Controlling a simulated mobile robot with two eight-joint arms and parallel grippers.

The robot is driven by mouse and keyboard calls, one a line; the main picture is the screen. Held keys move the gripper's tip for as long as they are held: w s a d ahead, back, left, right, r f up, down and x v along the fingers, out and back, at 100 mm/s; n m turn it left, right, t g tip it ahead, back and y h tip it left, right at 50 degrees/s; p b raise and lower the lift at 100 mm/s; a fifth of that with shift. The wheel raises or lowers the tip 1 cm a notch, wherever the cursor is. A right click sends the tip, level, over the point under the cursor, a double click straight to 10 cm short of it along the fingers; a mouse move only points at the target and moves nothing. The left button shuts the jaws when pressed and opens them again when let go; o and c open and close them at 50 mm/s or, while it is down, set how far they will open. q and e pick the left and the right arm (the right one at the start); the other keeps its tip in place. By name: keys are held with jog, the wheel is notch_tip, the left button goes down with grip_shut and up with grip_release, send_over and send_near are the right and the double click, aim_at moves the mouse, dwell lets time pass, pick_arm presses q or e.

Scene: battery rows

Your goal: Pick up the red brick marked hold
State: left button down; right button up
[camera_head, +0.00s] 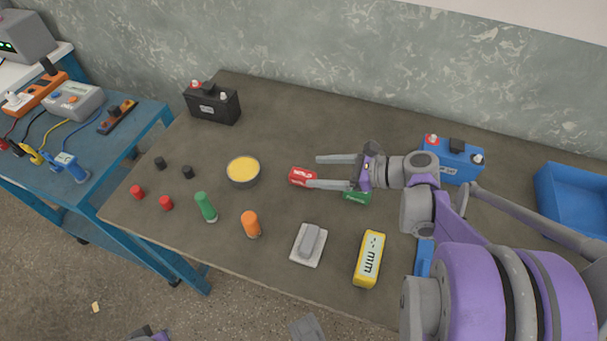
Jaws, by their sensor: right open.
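The red brick (302,177), with white lettering on it, lies on the dark table (290,130) near its middle. My right gripper (312,172) is open, its two grey fingers pointing left. The fingertips are at the red brick's right end, one towards its back side and one towards its front; I cannot tell whether they touch it. A green brick (357,197) lies just below the gripper, partly hidden by it. At the bottom edge a small grey and purple part shows, perhaps of my left arm; no left fingers can be made out.
A black battery (212,104), a blue battery (453,163) and a blue bin (572,200) are further out.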

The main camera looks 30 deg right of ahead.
aim_at(297, 173)
jog(key=x, duration=0.3)
jog(key=b+x, duration=0.1)
jog(key=x, duration=0.3)
jog(key=shift+w+f, duration=0.15)
jog(key=shift+f, duration=0.35)
jog(key=shift+c, duration=0.3)
grip_shut()
